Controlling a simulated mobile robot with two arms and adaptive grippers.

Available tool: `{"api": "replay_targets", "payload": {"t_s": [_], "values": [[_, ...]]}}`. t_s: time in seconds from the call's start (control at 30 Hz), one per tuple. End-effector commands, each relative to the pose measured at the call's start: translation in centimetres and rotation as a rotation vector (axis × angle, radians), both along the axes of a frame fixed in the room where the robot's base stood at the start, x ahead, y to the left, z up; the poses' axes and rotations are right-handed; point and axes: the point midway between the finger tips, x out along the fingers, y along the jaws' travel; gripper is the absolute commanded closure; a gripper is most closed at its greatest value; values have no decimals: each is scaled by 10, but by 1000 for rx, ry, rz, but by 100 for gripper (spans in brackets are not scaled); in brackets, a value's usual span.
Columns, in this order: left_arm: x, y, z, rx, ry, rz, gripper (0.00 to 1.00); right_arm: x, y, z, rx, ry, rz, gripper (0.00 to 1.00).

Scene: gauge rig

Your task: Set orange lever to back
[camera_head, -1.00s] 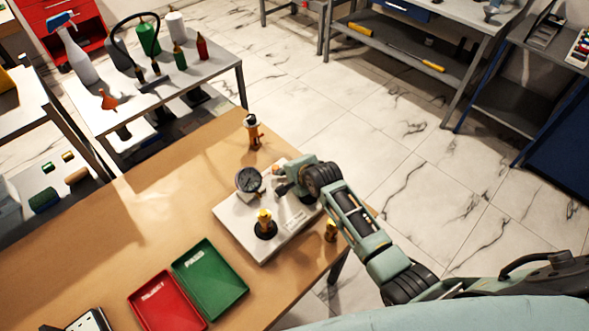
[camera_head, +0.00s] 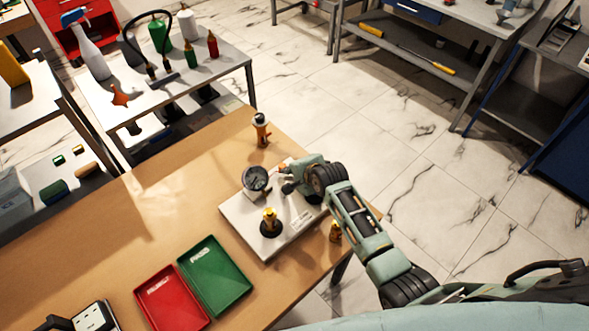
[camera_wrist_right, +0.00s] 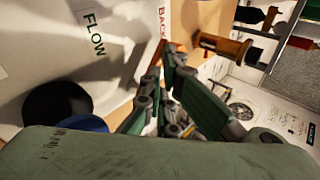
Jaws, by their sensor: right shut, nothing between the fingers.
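A pale plate (camera_head: 238,213) on the wooden table carries a round dial gauge (camera_head: 256,179) and a black-based brass fitting (camera_head: 270,222). A small orange patch, perhaps the orange lever (camera_head: 286,170), shows beside my right gripper (camera_head: 287,188); most of it is hidden, so I cannot tell its setting. In the right wrist view, my right gripper (camera_wrist_right: 162,75) is shut and empty, close to the plate's edge with the BACK label (camera_wrist_right: 163,20). A FLOW label (camera_wrist_right: 93,33) lies further left there. Contact with the lever cannot be told. My left gripper is out of view.
A red tray (camera_head: 172,297) and a green tray (camera_head: 214,275) lie in front.

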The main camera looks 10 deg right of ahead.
Motion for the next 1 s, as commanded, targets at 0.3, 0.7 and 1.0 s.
{"api": "replay_targets", "payload": {"t_s": [0.3,0.7,1.0], "values": [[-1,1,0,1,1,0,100,0,0,0,0,0,0,100],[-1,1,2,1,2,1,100,-1,-3,0,-1,1,-1,100],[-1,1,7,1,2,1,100,-3,-15,0,0,0,0,100]]}}
